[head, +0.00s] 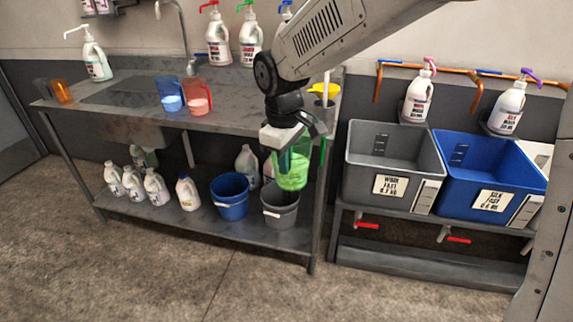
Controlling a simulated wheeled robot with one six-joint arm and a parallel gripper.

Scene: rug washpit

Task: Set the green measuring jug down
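My gripper (290,146) is shut on the green measuring jug (292,172) and holds it in the air in front of the metal bench's (240,122) right end. The jug looks upright and shows bright green low in its body. Part of the jug is hidden by my gripper's fingers. On the bench top stand a blue jug (169,88) and a red jug (197,98), side by side with liquid in them. An orange jug (61,91) stands at the bench's far left end.
A grey tub (360,165) and a blue tub (455,180) stand to the right. A blue bucket (230,207), a grey bucket (281,217) and several white bottles sit on the lower shelf. A yellow item (323,90) stands at the bench's right end. Bare bench top shows right of the red jug.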

